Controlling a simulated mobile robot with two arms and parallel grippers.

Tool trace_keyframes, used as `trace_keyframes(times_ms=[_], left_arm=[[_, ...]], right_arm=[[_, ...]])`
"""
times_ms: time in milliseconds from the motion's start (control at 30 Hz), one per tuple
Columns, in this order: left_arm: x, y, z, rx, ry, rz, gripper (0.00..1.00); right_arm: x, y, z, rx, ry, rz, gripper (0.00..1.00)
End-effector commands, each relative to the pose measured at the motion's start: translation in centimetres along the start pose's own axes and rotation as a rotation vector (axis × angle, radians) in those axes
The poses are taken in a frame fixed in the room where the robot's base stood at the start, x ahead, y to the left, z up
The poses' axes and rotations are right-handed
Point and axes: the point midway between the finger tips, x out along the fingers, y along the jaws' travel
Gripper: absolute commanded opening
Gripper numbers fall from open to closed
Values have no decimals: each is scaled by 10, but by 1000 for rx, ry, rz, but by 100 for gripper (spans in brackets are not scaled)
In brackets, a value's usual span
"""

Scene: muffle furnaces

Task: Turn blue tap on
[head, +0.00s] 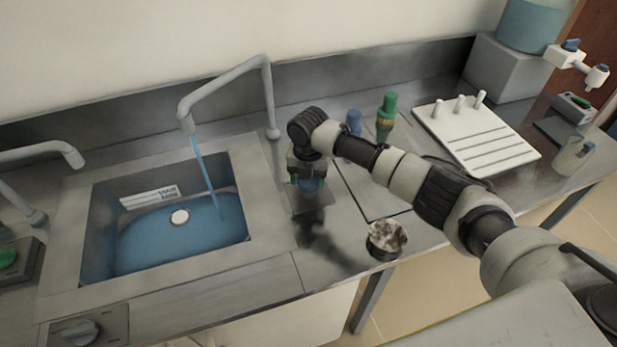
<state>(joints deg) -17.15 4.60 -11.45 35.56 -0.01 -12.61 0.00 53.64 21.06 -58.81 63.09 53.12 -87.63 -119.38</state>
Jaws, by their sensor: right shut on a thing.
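The blue tap (313,187) is a small blue knob on the counter to the right of the sink, mostly hidden under my right gripper. My right gripper (308,178) points down over the knob and is shut on it. A grey spout (228,78) bends over the sink (262,200), and a blue stream of water (204,172) runs from it into the basin. My left gripper is out of view.
Behind my right arm stand a blue-topped fitting (353,122) and a green-topped fitting (387,108). A white rack (490,145) with pegs lies to the right. A second spout (55,148) is at left.

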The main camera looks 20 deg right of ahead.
Motion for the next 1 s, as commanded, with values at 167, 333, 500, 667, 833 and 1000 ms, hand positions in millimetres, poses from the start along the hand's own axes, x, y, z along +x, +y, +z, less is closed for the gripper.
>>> trace_keyframes(times_ms=[167,333,500,667,833,1000], left_arm=[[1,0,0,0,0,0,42],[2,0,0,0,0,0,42],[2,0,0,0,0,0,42],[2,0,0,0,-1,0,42],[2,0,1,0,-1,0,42],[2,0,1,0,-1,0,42]], right_arm=[[0,0,0,-88,1,2,37],[0,0,0,-137,1,2,37],[0,0,0,-156,1,1,37],[0,0,0,-159,1,1,37],[0,0,0,-158,1,1,37],[0,0,0,-157,1,1,80]])
